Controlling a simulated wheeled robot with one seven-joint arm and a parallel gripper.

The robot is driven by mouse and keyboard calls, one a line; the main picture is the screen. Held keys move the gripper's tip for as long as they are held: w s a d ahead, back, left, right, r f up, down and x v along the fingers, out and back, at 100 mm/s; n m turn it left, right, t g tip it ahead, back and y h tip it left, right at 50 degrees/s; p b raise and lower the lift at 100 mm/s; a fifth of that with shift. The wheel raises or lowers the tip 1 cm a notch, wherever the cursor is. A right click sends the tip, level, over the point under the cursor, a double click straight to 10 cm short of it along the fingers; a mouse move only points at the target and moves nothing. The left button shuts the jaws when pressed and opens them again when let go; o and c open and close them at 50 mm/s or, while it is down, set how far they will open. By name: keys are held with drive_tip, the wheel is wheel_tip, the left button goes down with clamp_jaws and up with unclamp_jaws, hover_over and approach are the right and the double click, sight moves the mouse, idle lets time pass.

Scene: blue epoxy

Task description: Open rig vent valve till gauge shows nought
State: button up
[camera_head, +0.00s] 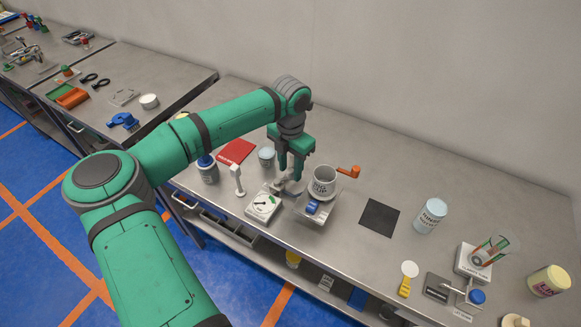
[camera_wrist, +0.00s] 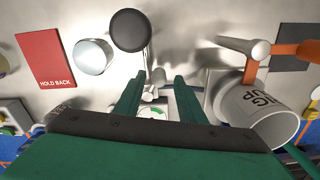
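A white gauge box (camera_head: 263,206) with a round dial stands near the bench's front edge. Its dial also shows between my fingers in the wrist view (camera_wrist: 153,112), with a green arc; the needle reading is too small to tell. My gripper (camera_head: 290,178) points down between gauge and cup. In the wrist view its fingers (camera_wrist: 160,78) are apart, with a small pale fitting (camera_wrist: 150,92) between them. I cannot tell whether they touch it.
A black mat (camera_head: 379,217) lies right of the rig. A labelled can (camera_head: 431,214) stands farther right. Bare bench lies behind the rig.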

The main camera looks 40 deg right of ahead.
sight(291, 171)
drive_tip(key=shift+r, duration=0.1)
wheel_tip(291, 171, up, 11)
drive_tip(key=shift+f, duration=0.2)
drive_tip(key=shift+w, duration=0.1)
idle(0.5)
drive_tip(key=shift+s, duration=0.2)
drive_tip(key=shift+d, duration=0.1)
